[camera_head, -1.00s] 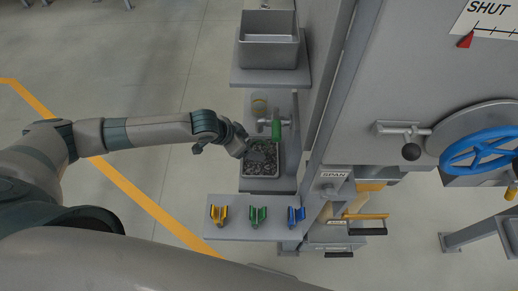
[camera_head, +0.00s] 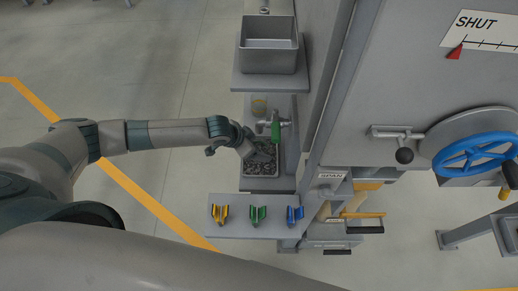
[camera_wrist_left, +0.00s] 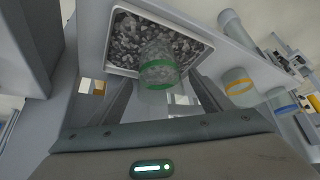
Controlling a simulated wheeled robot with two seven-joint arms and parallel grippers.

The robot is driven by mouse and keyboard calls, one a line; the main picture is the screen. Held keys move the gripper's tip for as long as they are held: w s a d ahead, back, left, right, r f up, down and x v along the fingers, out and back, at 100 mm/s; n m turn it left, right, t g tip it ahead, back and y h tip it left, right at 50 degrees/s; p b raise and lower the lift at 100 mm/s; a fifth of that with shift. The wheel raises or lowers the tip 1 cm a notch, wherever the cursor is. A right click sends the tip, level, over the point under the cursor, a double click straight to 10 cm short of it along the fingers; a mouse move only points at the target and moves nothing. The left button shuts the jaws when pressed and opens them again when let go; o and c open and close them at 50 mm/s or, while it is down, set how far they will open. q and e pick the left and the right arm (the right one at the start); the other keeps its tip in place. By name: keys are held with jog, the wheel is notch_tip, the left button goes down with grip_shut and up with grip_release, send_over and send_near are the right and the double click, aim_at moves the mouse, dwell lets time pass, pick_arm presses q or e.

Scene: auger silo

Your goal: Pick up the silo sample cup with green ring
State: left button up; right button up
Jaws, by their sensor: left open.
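The silo sample cup with green ring (camera_wrist_left: 159,72) is a clear cup with a green band. In the left wrist view it stands over a tray of dark gravel (camera_wrist_left: 120,72), ahead of and between my left gripper's fingers. My left gripper (camera_head: 262,153) is open and reaches over the gravel tray from the left in the head view. The fingers appear to lie either side of the cup; I cannot tell whether they touch it. My right gripper is not in view.
A yellow-ring cup (camera_wrist_left: 238,85) and a blue-ring cup (camera_wrist_left: 281,101) stand to the right in the wrist view. A shelf (camera_head: 240,231) holds yellow, green and blue brackets. A metal bin (camera_head: 268,58) stands behind.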

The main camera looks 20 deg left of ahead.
pick_arm(q)
jog(key=shift+w+d+f, duration=0.2)
jog(key=shift+f, duration=0.35)
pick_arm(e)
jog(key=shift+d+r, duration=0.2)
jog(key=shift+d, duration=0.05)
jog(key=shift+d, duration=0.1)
pick_arm(q)
jog(key=c, duration=1.3)
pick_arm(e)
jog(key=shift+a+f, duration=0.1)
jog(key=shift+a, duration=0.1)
